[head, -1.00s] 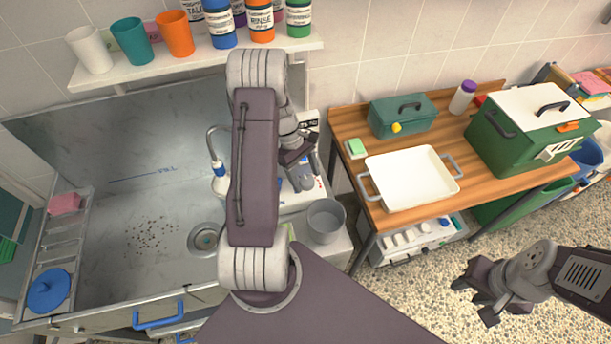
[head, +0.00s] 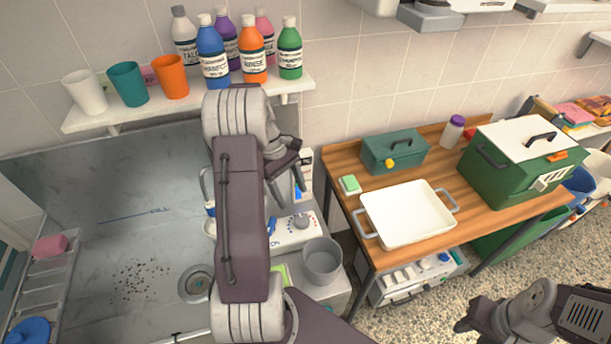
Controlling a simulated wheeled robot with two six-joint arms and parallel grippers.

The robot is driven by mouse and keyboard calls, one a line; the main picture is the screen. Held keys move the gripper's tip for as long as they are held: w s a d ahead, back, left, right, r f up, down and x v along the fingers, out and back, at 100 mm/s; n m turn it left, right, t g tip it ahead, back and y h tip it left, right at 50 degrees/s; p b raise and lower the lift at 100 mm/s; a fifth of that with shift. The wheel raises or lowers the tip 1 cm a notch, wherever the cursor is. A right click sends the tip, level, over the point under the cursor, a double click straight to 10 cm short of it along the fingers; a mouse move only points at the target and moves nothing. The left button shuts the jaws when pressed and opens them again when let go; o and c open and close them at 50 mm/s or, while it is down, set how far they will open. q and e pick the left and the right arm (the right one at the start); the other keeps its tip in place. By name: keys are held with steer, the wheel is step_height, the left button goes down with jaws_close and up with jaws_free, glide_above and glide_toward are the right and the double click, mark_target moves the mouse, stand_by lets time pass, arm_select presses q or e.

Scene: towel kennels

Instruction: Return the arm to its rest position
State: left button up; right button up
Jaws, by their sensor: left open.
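My left arm stands upright in front of the sink, and its gripper (head: 298,178) is open, in the air in front of the wall and the white machine with a dial (head: 296,230). Nothing shows between its fingers, though my own arm hides part of it. My right gripper (head: 470,326) hangs over the speckled floor at the lower right. Its fingers look apart and empty, and the bottom edge of the view cuts it.
A shelf (head: 190,108) with cups and several bottles is above the sink (head: 110,225). A grey bucket (head: 322,262) stands below my left gripper. The wooden table (head: 345,160) holds a white tray (head: 408,212), a green toolbox (head: 394,152) and a green box (head: 515,165).

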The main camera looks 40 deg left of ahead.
arm_select(q)
steer(key=d+r+m+y+b, duration=0.1)
steer(key=d+m, duration=0.1)
steer(key=d, duration=0.4)
steer(key=d+r+m+b, duration=0.1)
steer(key=d+r+m, duration=0.15)
steer(key=d, duration=0.35)
steer(key=s+d+f+m+t+y, duration=0.1)
steer(key=s+d+f+m+y, duration=0.2)
steer(key=s+m, duration=0.6)
step_height(320, 180, down, 3)
steer(key=d+m, duration=0.2)
steer(key=m, duration=0.1)
steer(key=shift+d+t+b, duration=0.15)
steer(key=shift+t+b, duration=0.2)
steer(key=shift+t, duration=0.05)
steer(key=shift+f, duration=0.1)
steer(key=shift+w, duration=0.1)
